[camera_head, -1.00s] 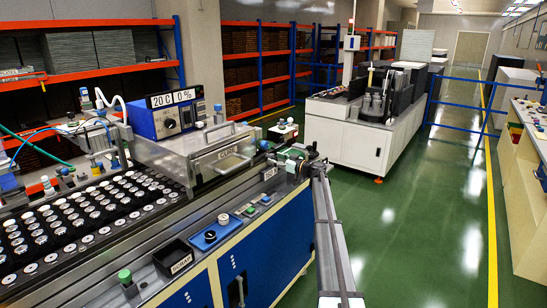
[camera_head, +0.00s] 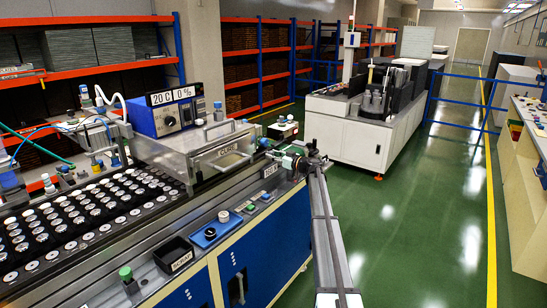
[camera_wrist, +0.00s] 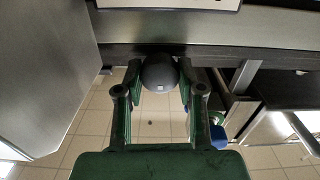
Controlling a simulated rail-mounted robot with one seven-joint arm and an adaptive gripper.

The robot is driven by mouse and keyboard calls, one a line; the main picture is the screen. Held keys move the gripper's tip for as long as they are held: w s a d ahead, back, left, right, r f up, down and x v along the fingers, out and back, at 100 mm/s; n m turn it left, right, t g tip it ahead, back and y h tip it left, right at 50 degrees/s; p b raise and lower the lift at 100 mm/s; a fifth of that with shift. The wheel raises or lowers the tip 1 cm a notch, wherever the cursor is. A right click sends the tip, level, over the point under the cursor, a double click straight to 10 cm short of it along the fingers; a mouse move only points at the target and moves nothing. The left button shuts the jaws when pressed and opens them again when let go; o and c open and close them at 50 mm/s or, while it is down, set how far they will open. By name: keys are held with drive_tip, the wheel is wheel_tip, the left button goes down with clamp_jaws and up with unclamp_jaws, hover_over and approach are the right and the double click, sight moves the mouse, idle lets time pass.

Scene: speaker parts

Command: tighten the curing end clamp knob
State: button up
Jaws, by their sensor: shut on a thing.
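The clamp knob (camera_wrist: 159,72) is a dark grey rounded knob at the upper middle of the wrist view, against a grey edge. My gripper (camera_wrist: 158,90) has its green fingers on either side of the knob and is shut on it. In the head view my gripper (camera_head: 284,161) is at the right end of the bench, beside the metal curing box (camera_head: 195,160). There the knob is hidden or too small to make out.
A blue control box (camera_head: 175,115) with a display stands on the curing box. Trays of black-and-white parts (camera_head: 75,220) fill the left of the bench. A small black bin (camera_head: 174,256) and coloured buttons line the front edge. The green floor at right is clear.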

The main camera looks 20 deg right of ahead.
drive_tip(key=shift+f+m+b, duration=0.1)
drive_tip(key=shift+m+b, duration=0.2)
drive_tip(key=shift+b, duration=0.15)
drive_tip(key=shift+m+b, duration=3.7)
drive_tip(key=shift+m, duration=5.2)
drive_tip(key=o, duration=1.2)
drive_tip(key=shift+d, duration=0.1)
drive_tip(key=shift+c, duration=0.2)
